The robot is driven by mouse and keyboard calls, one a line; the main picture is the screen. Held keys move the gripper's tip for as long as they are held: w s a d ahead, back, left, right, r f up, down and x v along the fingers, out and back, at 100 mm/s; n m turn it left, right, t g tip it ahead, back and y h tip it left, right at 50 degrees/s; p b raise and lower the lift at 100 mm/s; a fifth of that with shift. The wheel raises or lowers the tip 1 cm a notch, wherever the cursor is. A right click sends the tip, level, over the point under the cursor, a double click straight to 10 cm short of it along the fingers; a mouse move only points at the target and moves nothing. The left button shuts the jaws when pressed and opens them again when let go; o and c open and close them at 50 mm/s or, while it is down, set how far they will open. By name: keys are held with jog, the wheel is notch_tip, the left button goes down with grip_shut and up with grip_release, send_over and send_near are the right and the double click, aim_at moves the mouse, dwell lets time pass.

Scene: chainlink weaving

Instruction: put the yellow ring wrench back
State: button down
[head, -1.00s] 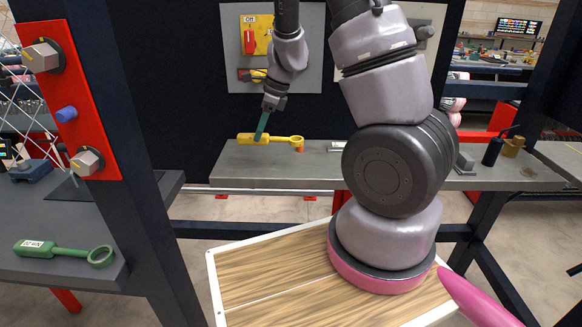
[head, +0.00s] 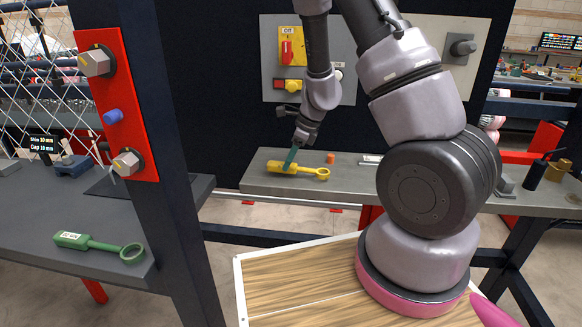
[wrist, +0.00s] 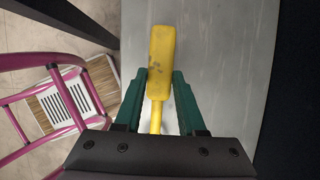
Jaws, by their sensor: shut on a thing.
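The yellow ring wrench (head: 298,170) is at the front part of the grey bench in the head view, its ring end to the right. My gripper (head: 289,160) has its green fingers on the wrench's handle. In the wrist view the thick handle end (wrist: 160,62) sticks out past the fingers, and my gripper (wrist: 161,88) is shut on the handle from both sides. The ring end is hidden there by the gripper body. I cannot tell whether the wrench touches the bench top. A green ring wrench (head: 98,245) lies on the left table.
The grey bench (head: 262,180) has a small orange piece (head: 331,158) just beyond the ring. A panel with a red switch (head: 289,47) stands behind. A dark post with a red knob panel (head: 115,105) stands at left. A wood-topped board (head: 290,290) is in front.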

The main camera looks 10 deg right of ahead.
aim_at(301, 169)
jog(key=shift+f, duration=1.05)
jog(key=c, duration=0.5)
grip_release()
jog(key=shift+f, duration=0.15)
jog(key=shift+d+r, duration=0.1)
jog(key=shift+r, duration=0.15)
jog(key=v, duration=0.9)
jog(key=shift+s+r, duration=0.35)
jog(key=shift+r, duration=0.05)
jog(key=s+r+n+t, duration=0.1)
jog(key=s+r+n, duration=0.5)
jog(key=r, duration=0.3)
jog(key=s+d+r+n+t+h, duration=0.1)
jog(key=s+r+n+t, duration=0.1)
jog(key=s+r+n, duration=0.4)
jog(key=s+d+r+n+t+h, duration=0.1)
jog(key=s+r+n, duration=0.5)
jog(key=r, duration=0.6)
jog(key=shift+s+r+n+t, duration=0.15)
jog(key=shift+s+n+t, duration=0.25)
jog(key=shift+n+t, duration=0.15)
